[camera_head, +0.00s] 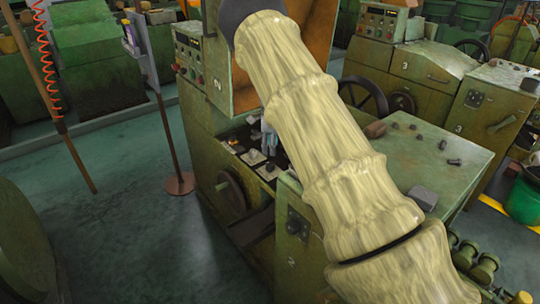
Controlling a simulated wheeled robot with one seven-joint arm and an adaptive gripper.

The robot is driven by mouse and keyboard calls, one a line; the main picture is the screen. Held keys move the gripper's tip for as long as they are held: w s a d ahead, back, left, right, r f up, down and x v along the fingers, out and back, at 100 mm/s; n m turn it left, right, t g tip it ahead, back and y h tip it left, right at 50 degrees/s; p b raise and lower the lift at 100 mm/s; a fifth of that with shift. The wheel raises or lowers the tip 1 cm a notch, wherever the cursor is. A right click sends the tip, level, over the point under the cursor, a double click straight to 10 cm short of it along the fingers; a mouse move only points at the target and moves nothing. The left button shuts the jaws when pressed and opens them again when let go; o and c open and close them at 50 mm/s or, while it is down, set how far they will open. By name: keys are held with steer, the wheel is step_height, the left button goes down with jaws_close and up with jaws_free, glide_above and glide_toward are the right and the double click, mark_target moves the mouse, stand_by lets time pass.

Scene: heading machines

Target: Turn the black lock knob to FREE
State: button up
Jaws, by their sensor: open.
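I cannot make out any lettering, so I cannot tell which control is the black lock knob or how it is turned. Small controls with pale plates (254,157) sit in the recess of the middle green machine. A small dark panel with knobs (298,225) is on the lower front of that machine. My arm, in a pale yellow sleeve, rises from the bottom right to a dark joint at the top edge and covers part of the machine. My gripper does not show.
A grey-blue thing (269,140) stands in the recess, partly behind my arm. A handwheel (231,192) is on the machine's left side. A post with a round base (180,183) stands left. Loose small parts lie on the green top (425,160) to the right. Floor (140,240) is clear front left.

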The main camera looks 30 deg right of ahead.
steer(key=shift+r, duration=1.85)
